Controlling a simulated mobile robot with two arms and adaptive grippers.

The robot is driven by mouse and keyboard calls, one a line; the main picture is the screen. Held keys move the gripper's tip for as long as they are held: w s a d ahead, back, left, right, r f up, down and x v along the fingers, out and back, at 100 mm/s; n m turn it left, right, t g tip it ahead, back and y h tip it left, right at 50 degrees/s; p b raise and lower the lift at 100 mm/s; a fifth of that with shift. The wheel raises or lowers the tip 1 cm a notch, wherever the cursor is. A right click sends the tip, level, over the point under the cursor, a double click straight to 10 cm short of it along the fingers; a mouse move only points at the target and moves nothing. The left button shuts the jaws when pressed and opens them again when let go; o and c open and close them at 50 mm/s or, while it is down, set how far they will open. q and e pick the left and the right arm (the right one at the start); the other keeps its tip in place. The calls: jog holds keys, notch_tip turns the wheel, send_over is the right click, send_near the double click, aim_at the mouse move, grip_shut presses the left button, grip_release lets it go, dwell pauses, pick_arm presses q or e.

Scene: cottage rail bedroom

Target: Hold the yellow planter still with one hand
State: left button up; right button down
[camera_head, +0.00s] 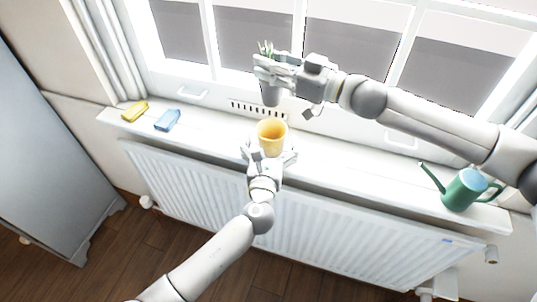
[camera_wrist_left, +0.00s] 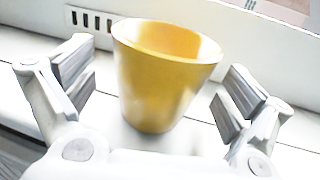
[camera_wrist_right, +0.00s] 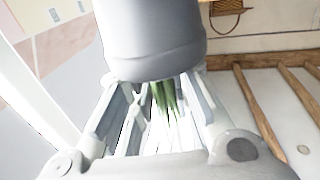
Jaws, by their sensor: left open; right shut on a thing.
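The yellow planter (camera_head: 271,138) stands upright on the white windowsill, and it looks empty from above. It also shows large in the left wrist view (camera_wrist_left: 160,85). My left gripper (camera_head: 270,155) is open, with one finger on each side of the planter and visible gaps between fingers and wall. My right gripper (camera_head: 268,72) is shut on a grey pot (camera_head: 270,94) with green leaves, held in the air behind and above the planter. In the right wrist view the grey pot (camera_wrist_right: 155,40) fills the top, with green leaves (camera_wrist_right: 165,97) between the fingers.
A yellow item (camera_head: 135,111) and a blue item (camera_head: 167,120) lie at the sill's left. A green watering can (camera_head: 464,189) stands at its right end. A white radiator (camera_head: 330,225) is below the sill, windows behind. The sill (camera_head: 370,170) is clear right of the planter.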

pick_arm(q)
jog(key=shift+w+d, duration=0.1)
jog(key=shift+w, duration=0.75)
jog(key=c, duration=1.2)
